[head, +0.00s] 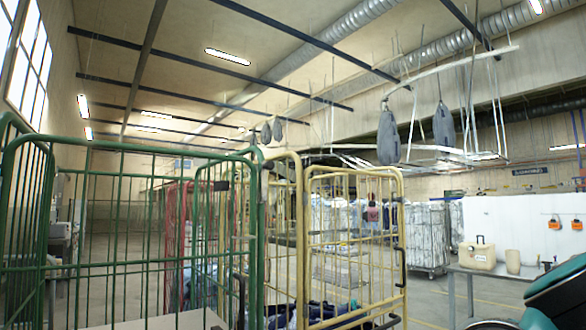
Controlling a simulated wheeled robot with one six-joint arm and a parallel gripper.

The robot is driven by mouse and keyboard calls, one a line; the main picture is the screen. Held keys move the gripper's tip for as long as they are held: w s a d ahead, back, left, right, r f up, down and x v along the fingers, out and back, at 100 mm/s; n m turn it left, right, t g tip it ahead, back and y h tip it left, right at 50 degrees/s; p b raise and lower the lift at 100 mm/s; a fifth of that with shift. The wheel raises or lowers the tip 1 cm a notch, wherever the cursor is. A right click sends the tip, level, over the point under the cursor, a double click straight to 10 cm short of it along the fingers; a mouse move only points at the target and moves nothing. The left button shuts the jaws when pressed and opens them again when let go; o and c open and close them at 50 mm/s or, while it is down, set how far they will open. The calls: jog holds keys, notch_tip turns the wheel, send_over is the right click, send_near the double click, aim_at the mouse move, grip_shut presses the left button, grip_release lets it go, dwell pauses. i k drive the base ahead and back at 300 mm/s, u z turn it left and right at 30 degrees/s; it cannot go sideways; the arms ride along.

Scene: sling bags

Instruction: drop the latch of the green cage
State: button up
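The green cage (120,266) stands close in front at the left, with tall wire sides. A small dark fitting (221,186) sits high near its right side, and a dark curved piece (238,298) shows lower down there. I cannot tell which of these, if either, is the latch, or whether the latch is up or down. A pale flat surface (165,321) shows low inside the cage. My gripper is not in view.
A yellow cage (354,171) stands close against the green one's right, with dark cloth low inside. A red cage (172,230) is behind. Grey bags (388,138) hang from an overhead rail. Open floor (428,300) lies between.

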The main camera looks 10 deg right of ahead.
aim_at(269, 165)
jog(key=z, duration=0.1)
jog(key=i, duration=1.1)
jog(key=u, duration=0.3)
